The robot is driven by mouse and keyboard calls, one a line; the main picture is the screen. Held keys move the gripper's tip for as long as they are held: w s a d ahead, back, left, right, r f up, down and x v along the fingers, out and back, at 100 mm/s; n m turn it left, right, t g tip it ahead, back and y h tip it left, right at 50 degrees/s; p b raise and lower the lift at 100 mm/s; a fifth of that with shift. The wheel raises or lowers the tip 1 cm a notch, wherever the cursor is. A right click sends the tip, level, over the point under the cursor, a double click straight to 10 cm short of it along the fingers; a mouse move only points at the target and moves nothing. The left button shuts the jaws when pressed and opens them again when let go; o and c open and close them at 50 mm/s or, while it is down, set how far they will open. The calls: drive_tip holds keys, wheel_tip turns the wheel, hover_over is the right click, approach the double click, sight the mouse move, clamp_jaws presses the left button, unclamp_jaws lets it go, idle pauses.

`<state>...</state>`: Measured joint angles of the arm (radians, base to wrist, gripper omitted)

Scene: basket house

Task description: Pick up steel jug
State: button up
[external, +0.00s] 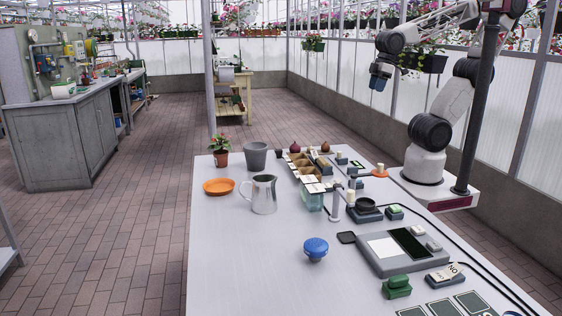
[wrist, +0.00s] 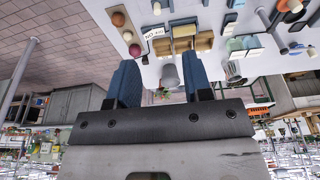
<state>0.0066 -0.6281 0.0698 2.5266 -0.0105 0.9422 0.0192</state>
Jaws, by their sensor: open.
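The steel jug (external: 264,195) stands upright on the white table in the external view, its handle toward the left. In the wrist view, a shiny grey shape right of the fingers appears to be the jug (wrist: 235,70). My gripper (external: 379,80) is raised in the air at the upper right of the external view, well away from the jug. Its blue fingers (wrist: 156,55) are apart in the wrist view, and nothing is held between them.
An orange saucer (external: 218,186), a potted plant (external: 221,150) and a grey pot (external: 256,156) stand close to the jug. A divided box (external: 304,168) and a glass container (external: 311,196) are at its right. The table's left front (external: 235,270) is clear.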

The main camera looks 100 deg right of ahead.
sight(258, 193)
drive_tip(key=w+a, duration=0.3)
drive_tip(key=w, duration=0.8)
drive_tip(key=w+a+g, duration=0.1)
drive_tip(key=w+a, duration=0.2)
drive_tip(key=w, duration=0.8)
drive_tip(key=w+a, duration=0.4)
drive_tip(key=w, duration=0.8)
drive_tip(key=shift+m+g, duration=0.5)
drive_tip(key=shift+g, duration=0.3)
drive_tip(key=w+a+f, duration=0.5)
drive_tip(key=w+f, duration=0.1)
drive_tip(key=w, duration=0.2)
drive_tip(key=w+a+f, duration=0.6)
drive_tip(key=w, duration=0.3)
drive_tip(key=w+a+f, duration=0.6)
drive_tip(key=w+f, duration=0.1)
drive_tip(key=w, duration=0.1)
drive_tip(key=shift+w, duration=0.3)
drive_tip(key=shift+w+a+f, duration=0.15)
drive_tip(key=shift+f, duration=0.15)
drive_tip(key=shift+f, duration=0.1)
drive_tip(key=shift+f, duration=1.15)
drive_tip(key=shift+f, duration=0.15)
